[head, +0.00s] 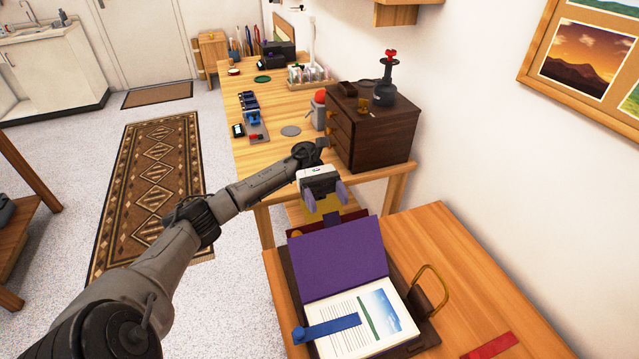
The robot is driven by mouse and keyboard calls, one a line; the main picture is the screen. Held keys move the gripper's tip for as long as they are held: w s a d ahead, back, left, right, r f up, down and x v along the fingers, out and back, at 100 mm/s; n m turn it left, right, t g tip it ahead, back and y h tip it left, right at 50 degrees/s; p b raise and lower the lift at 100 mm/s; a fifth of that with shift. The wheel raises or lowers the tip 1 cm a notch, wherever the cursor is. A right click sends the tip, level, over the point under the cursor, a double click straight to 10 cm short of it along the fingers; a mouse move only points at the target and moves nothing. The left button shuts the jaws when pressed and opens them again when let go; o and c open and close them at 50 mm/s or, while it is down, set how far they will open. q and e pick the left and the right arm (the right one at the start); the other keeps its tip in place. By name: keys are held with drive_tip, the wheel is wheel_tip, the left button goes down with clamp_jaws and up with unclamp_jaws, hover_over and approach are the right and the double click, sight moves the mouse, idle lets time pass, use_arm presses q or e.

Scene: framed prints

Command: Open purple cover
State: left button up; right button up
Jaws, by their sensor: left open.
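The purple cover (338,258) belongs to a book on the wooden table at lower centre. The cover is raised at the far side of the book, and the printed pages (375,312) show in front of it. My left gripper (326,208) is just beyond the cover's upper edge, with its fingers apart and nothing seen between them. I cannot tell whether it touches the cover. My right gripper is out of view.
The book lies on a dark brown holder (421,333) with a brass loop (433,284) at its right. A blue strip (326,328) crosses the pages. A dark drawer cabinet (383,130) stands on the farther table. The near table's right side (455,250) is mostly clear.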

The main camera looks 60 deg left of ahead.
use_arm(q)
drive_tip(key=w+a+b, duration=0.1)
drive_tip(key=a+b, duration=0.2)
drive_tip(key=a, duration=0.3)
drive_tip(key=shift+f, duration=0.15)
drive_tip(key=shift+a, duration=0.1)
idle(0.4)
